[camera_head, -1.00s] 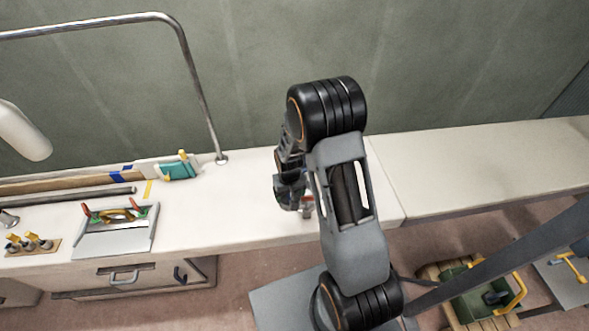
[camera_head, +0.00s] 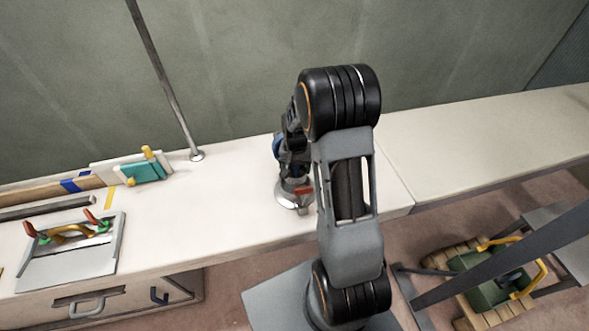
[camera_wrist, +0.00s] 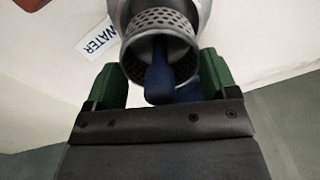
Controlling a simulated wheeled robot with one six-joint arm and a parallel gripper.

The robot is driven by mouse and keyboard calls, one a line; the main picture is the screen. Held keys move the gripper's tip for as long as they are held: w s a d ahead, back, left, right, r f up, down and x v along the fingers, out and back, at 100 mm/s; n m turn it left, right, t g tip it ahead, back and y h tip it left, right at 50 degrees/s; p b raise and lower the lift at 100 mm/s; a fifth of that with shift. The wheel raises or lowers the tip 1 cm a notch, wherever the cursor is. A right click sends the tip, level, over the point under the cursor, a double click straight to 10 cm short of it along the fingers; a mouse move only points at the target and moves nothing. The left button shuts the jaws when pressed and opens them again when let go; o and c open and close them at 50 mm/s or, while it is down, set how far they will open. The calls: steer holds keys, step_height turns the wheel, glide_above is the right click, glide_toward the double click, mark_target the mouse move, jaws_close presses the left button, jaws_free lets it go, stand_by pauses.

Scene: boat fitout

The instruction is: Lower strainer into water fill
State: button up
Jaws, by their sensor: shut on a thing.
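The strainer (camera_wrist: 162,32) is a grey metal basket with a perforated wall and a blue handle (camera_wrist: 158,78) in its middle. My gripper (camera_wrist: 160,88) has green fingers on either side of the handle and is shut on the strainer. Behind the basket in the wrist view is the round metal water fill (camera_wrist: 203,12), beside a "WATER" label (camera_wrist: 97,38). How far the basket is above or inside the fill cannot be told. In the head view, the fill's metal flange (camera_head: 292,203) shows below my gripper (camera_head: 290,168), with a red part (camera_head: 303,191) beside it.
A green crate (camera_head: 490,285) is on the floor at right.

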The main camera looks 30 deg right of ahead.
steer(key=shift+f, duration=0.15)
steer(key=shift+f+b, duration=2.5)
steer(key=shift+f, duration=0.75)
steer(key=shift+s+f, duration=0.1)
steer(key=shift+s+f, duration=0.1)
steer(key=o, duration=0.8)
steer(key=shift+o, duration=0.4)
step_height(320, 180, up, 14)
steer(key=shift+r, duration=0.2)
